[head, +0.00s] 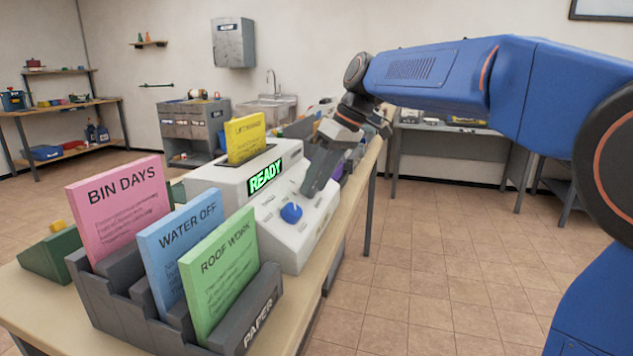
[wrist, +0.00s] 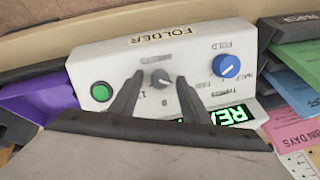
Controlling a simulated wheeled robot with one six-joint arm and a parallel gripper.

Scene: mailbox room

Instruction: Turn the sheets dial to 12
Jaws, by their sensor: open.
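The white folder machine (head: 235,182) stands on the bench with a lit green READY display (head: 265,176). In the wrist view, a small dark grey dial (wrist: 160,78) sits mid-panel on the machine, with a small upside-down label beside it that I take for sheets. Numbers around it are mostly unreadable. My gripper (wrist: 159,82) is open, its two fingers on either side of this dial; I cannot tell if they touch it. In the head view, my gripper (head: 318,182) points down at the panel and hides the dial.
A blue fold dial (wrist: 226,66) and a green button (wrist: 101,91) flank the grey dial. The blue dial (head: 291,212) also shows in the head view. A grey paper rack (head: 262,318) with pink, blue and green pads stands in front. A yellow pad (head: 245,138) stands in the machine.

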